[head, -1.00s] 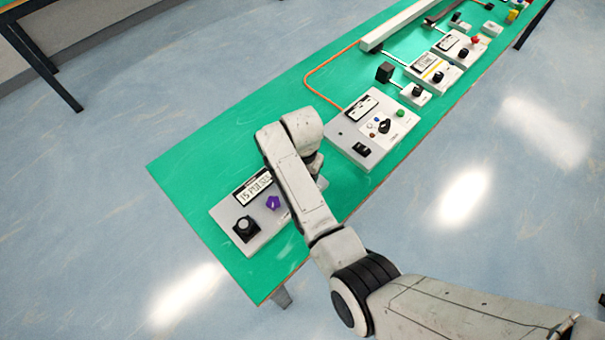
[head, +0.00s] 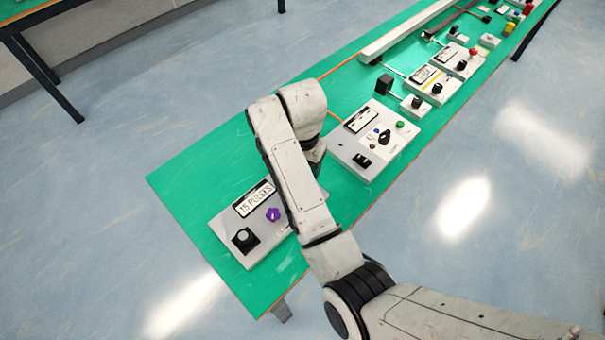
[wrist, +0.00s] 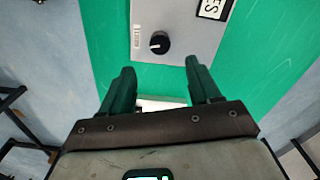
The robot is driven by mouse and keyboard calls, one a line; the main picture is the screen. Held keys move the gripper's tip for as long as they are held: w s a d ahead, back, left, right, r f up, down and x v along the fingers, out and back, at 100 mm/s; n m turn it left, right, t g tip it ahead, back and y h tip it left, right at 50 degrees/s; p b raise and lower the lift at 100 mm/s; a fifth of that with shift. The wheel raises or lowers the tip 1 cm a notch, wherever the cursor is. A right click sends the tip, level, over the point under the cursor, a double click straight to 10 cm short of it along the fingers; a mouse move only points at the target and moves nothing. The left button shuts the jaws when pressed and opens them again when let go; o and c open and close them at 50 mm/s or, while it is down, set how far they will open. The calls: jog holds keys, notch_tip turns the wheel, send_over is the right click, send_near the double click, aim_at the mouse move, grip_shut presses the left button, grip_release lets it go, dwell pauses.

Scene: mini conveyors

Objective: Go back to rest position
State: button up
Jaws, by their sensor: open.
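My gripper (wrist: 160,90) shows in the wrist view with its two dark fingers spread apart and nothing between them. Beyond the fingertips is a grey control box with a black knob (wrist: 159,42) and part of a display. In the head view my arm reaches over the green table, and its own links hide the gripper. The grey box (head: 262,250) with the "15 PULSES" display (head: 254,198), a purple knob (head: 273,214) and a black knob (head: 244,239) lies just left of my arm, partly covered by it.
The long green table (head: 190,170) runs to the upper right. A larger control box (head: 347,154) sits right of my arm, with smaller boxes (head: 436,91) and a pale conveyor rail (head: 408,32) beyond. The table's left end is bare. Open floor (head: 90,240) lies around it.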

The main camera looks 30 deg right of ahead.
jog(key=shift+r, duration=0.3)
dwell(0.4)
jog(key=s+d+f+n+h, duration=0.1)
jog(key=s+d+f+n, duration=0.15)
jog(key=s+d, duration=0.45)
jog(key=s+d+f+n+t, duration=0.1)
jog(key=s+n, duration=0.6)
jog(key=s, duration=1.5)
jog(key=shift+s+f+n+y, duration=0.2)
jog(key=shift+f+n+y, duration=0.2)
jog(key=shift+f, duration=0.15)
